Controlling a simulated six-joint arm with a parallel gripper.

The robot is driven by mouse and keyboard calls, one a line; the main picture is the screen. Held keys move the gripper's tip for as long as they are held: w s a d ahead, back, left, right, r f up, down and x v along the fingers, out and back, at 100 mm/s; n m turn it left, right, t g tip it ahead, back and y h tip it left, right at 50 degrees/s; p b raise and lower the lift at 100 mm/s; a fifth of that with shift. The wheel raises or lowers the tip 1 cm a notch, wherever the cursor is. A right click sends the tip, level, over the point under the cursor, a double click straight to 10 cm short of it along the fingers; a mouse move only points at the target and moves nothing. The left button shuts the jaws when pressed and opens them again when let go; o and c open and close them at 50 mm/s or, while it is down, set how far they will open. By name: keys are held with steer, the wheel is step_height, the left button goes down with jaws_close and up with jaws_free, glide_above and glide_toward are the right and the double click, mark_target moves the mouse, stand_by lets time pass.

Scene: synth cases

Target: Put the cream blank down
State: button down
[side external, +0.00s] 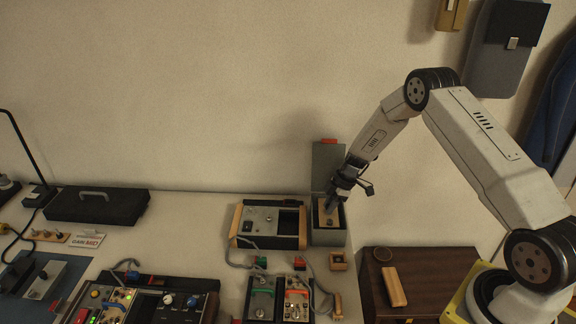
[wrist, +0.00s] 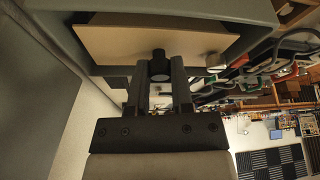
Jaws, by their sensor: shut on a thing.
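The cream blank (wrist: 115,42) is a flat pale panel with a dark knob on it. My gripper (wrist: 159,70) is shut on that knob. In the side view my gripper (side external: 332,203) points down at an open grey box (side external: 330,239), and the blank (side external: 323,222) shows as a tan panel within its mouth. In the wrist view the box's grey rim (wrist: 268,12) frames the blank, with a dark gap along part of one edge. Whether the blank rests on anything below is hidden.
The box's raised lid (side external: 327,160) stands behind my gripper. A wood-sided device (side external: 255,215) sits just left, with cables near the box's front. A brown cabinet (side external: 440,262) is at right. The bench between the black case (side external: 97,206) and the device is mostly clear.

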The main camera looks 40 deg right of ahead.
steer(key=shift+f, duration=1.55)
steer(key=shift+f, duration=0.15)
steer(key=c, duration=0.5)
jaws_free()
steer(key=v, duration=1.2)
steer(key=shift+w+a+r, duration=0.1)
steer(key=shift+a+r, duration=0.05)
steer(key=shift+r, duration=0.1)
